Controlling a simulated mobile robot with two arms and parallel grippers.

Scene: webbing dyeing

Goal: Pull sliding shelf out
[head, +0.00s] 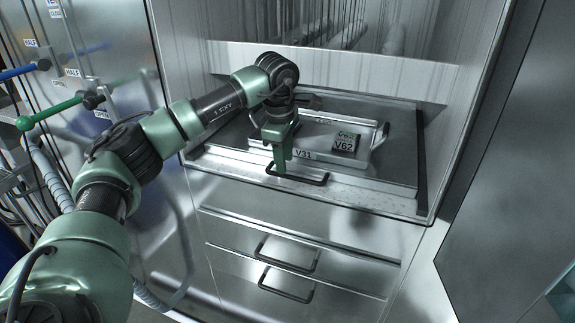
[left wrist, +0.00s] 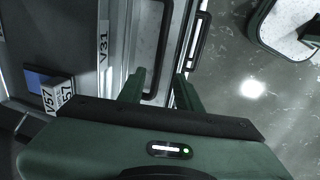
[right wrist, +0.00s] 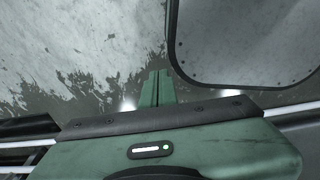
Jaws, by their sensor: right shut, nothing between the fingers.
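The sliding shelf (head: 372,200) is a grey metal plate inside the open cabinet bay, with a black bar handle (head: 315,181) on its front edge. It carries a tray (head: 222,152) labelled V31. My left gripper (head: 276,170) points down at the left part of this handle. In the left wrist view my left gripper (left wrist: 160,80) has its two fingers apart, with the black handle (left wrist: 152,92) between them; contact is unclear. My right gripper (right wrist: 155,73) is shut and empty above the floor in the right wrist view.
Two drawers with black handles (head: 289,256) (head: 287,286) lie below the shelf. A metal panel (head: 510,180) stands at right. Green and blue valve levers (head: 55,108) are at left.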

